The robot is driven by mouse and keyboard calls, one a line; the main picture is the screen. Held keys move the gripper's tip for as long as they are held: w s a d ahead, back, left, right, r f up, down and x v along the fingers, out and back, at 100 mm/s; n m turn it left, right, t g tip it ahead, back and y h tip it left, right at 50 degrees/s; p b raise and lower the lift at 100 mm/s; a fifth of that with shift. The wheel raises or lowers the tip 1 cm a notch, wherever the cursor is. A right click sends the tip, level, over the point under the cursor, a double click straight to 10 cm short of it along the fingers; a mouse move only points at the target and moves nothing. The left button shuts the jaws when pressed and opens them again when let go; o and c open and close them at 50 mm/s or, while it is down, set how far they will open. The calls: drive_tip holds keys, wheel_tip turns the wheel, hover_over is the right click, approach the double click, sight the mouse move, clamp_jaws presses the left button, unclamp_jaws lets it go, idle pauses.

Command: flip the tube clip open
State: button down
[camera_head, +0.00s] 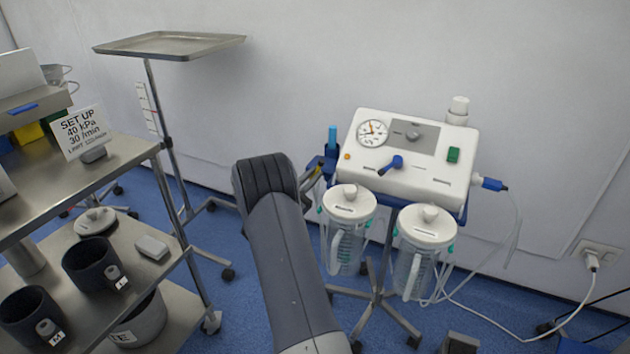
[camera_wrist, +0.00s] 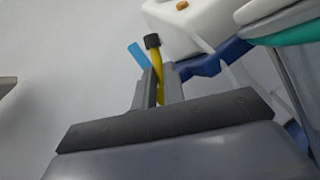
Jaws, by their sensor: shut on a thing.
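In the wrist view my gripper (camera_wrist: 159,88) has its two grey fingers closed on a yellow lever with a black end (camera_wrist: 153,42). The lever stands slightly tilted between the fingers, and its black end sticks out above them. I take this lever as part of the tube clip, but its shape is not clear. A light blue upright piece (camera_wrist: 138,54) is just left of the lever, and it also shows in the head view (camera_head: 332,138). A dark blue bracket (camera_wrist: 215,60) is to the right. In the head view my arm hides most of the gripper.
A white suction unit (camera_head: 412,158) with a gauge and blue knob stands just right of my arm. Two lidded jars (camera_head: 346,240) (camera_head: 414,270) hang below it, with loose clear tubing. A steel shelf cart (camera_head: 130,160) stands left, and a tray stand (camera_head: 170,46) behind.

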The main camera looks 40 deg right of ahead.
drive_tip(key=shift+w+a+f+n+t+h+p, duration=0.1)
drive_tip(key=shift+w+n+t+h+p, duration=0.1)
drive_tip(key=shift+n+t, duration=1.05)
drive_tip(key=shift+w+a+n+t+h+p, duration=0.15)
drive_tip(key=shift+n+t, duration=0.4)
drive_tip(key=shift+n, duration=1.4)
drive_tip(key=shift+d, duration=0.1)
drive_tip(key=c, duration=1.8)
unclamp_jaws()
drive_tip(key=shift+o, duration=0.2)
drive_tip(key=p+v, duration=0.1)
drive_tip(key=v, duration=1)
drive_tip(key=shift+d, duration=0.2)
